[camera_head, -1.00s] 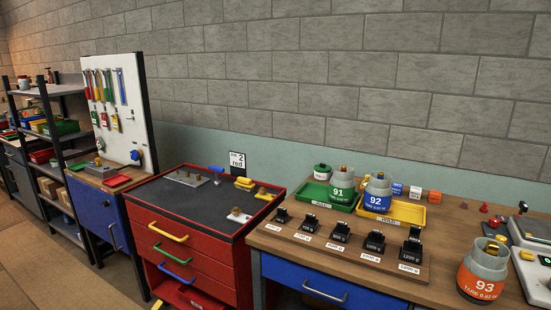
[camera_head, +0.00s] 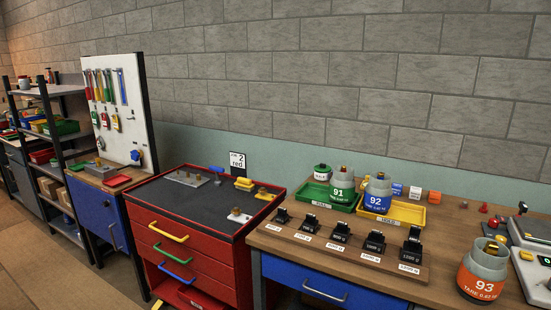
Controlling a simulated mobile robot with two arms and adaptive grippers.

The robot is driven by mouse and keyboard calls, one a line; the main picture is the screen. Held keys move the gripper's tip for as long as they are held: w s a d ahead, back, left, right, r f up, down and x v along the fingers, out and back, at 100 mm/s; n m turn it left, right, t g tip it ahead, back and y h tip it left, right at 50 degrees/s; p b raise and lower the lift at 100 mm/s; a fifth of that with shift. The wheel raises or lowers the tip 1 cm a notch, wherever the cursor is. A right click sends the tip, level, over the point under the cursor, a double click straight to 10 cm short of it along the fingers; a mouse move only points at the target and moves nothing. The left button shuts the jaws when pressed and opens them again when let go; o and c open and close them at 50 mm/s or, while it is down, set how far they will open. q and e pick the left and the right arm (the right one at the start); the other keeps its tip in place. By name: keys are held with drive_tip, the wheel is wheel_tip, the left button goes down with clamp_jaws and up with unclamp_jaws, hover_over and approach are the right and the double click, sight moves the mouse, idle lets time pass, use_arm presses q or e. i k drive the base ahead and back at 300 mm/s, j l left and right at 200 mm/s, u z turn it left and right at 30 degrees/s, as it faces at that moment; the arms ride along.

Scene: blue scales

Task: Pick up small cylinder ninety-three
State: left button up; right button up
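The small cylinder ninety-three (camera_head: 483,271) is grey with an orange band reading 93 and a brass valve on top. It stands upright on the wooden workbench (camera_head: 433,283) at the lower right of the head view, just left of the scale. Neither of my grippers shows in the head view.
Cylinder 91 (camera_head: 341,190) is by the green tray (camera_head: 315,197); cylinder 92 (camera_head: 377,195) is by the yellow tray (camera_head: 405,211). A board of black weights (camera_head: 345,249) lies in front. A scale (camera_head: 535,232) stands right of ninety-three. A red tool cabinet (camera_head: 199,253) stands left.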

sight(481, 274)
drive_tip(key=z, duration=1.35)
